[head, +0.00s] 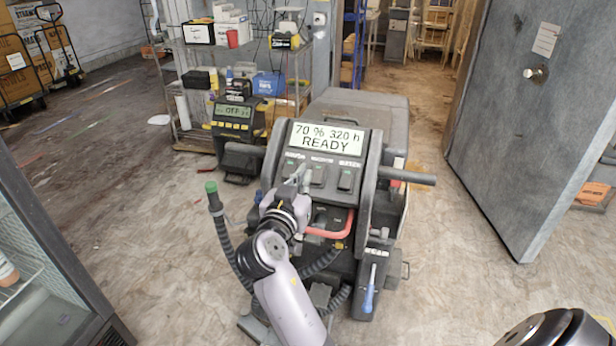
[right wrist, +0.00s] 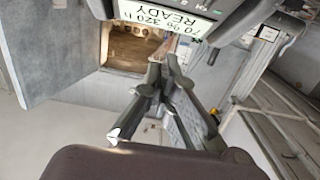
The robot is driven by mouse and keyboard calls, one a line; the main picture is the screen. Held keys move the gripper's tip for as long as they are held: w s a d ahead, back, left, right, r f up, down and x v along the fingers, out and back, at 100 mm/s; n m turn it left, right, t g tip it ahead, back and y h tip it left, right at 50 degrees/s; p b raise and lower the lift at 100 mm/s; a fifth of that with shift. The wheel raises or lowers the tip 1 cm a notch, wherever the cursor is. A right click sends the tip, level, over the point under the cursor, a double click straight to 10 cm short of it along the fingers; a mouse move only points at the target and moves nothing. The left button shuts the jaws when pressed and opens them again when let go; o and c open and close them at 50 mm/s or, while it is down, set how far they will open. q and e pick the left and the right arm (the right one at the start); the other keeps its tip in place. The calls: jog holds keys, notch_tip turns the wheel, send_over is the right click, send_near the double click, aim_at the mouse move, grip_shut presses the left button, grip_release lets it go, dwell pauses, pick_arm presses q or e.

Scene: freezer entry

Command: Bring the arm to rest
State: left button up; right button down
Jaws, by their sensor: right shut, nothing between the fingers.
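My right arm reaches up from the bottom middle of the head view. Its gripper (head: 301,175) is shut and empty, in front of the sloped control panel of a dark grey machine (head: 361,160). I cannot tell whether the fingertips touch the panel. The machine's display (head: 325,138) reads "70 % 320 h READY", with several switches below it. In the right wrist view the fingers (right wrist: 163,68) are closed together with nothing between them. The display (right wrist: 185,16) shows upside down beyond them. My left gripper is not in view.
A red bar (head: 330,233) and a green-tipped hose (head: 211,188) are close to my right arm. A charger reading "OFF" (head: 232,112) stands behind left by a loaded shelf. A grey door (head: 540,110) stands at right, a glass-fronted cabinet (head: 45,270) at left.

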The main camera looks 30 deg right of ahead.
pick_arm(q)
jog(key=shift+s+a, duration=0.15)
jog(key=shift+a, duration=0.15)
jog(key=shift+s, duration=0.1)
pick_arm(e)
jog(key=w+a+f+n+y, duration=0.2)
jog(key=a+f+n+y, duration=0.1)
jog(key=f, duration=0.7)
jog(key=w+a+f+n+y, duration=0.2)
jog(key=a+f+n+y, duration=0.15)
jog(key=f, duration=0.65)
jog(key=s+a+f+n+g+y, duration=0.2)
jog(key=s+f, duration=0.2)
jog(key=f, duration=0.8)
jog(key=s+a+f+n+g+y, duration=0.1)
jog(key=s+a+f+n+y, duration=0.3)
jog(key=f, duration=0.7)
jog(key=s+f+g, duration=0.4)
jog(key=s+f, duration=1.3)
jog(key=s, duration=0.2)
jog(key=s+d+f+g, duration=0.1)
jog(key=s+f, duration=0.3)
jog(key=s, duration=0.8)
jog(key=s+d+f+g, duration=0.2)
jog(key=s+d+f, duration=0.1)
jog(key=s, duration=0.9)
jog(key=shift+s+f+g+y, duration=0.2)
jog(key=shift+f+g+y, duration=0.15)
jog(key=shift+f, duration=0.45)
